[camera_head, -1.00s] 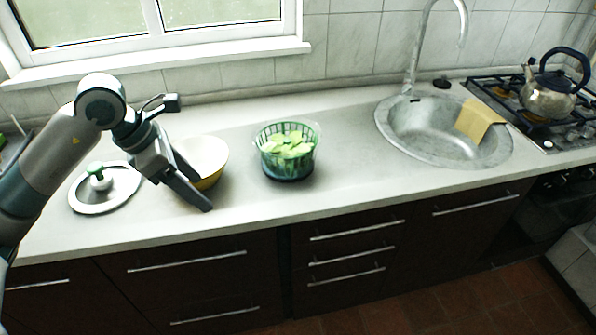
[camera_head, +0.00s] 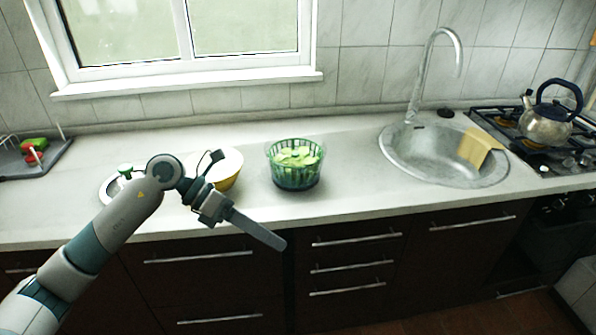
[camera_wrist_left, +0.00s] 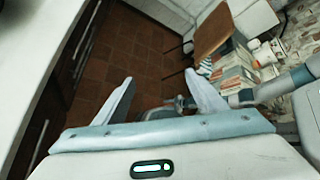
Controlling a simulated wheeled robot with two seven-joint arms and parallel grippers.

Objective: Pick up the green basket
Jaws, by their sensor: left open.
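The green basket (camera_head: 292,178) stands upright on the counter in the head view, with pale green leaf-like pieces in it. My left gripper (camera_head: 268,238) is at the counter's front edge, left of and nearer than the basket, and does not touch it. In the left wrist view its two fingers (camera_wrist_left: 160,80) are spread, with nothing between them but the floor and room beyond. The basket is not in the left wrist view. My right arm (camera_wrist_left: 285,88) shows in the left wrist view; the jaws at its dark end cannot be made out.
A white and yellow bowl (camera_head: 229,168) and a partly hidden lid (camera_head: 108,190) stand left of the basket. A sink (camera_head: 440,160) with a tap lies to the right, then a kettle (camera_head: 548,125) on the stove. The counter between basket and sink is clear.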

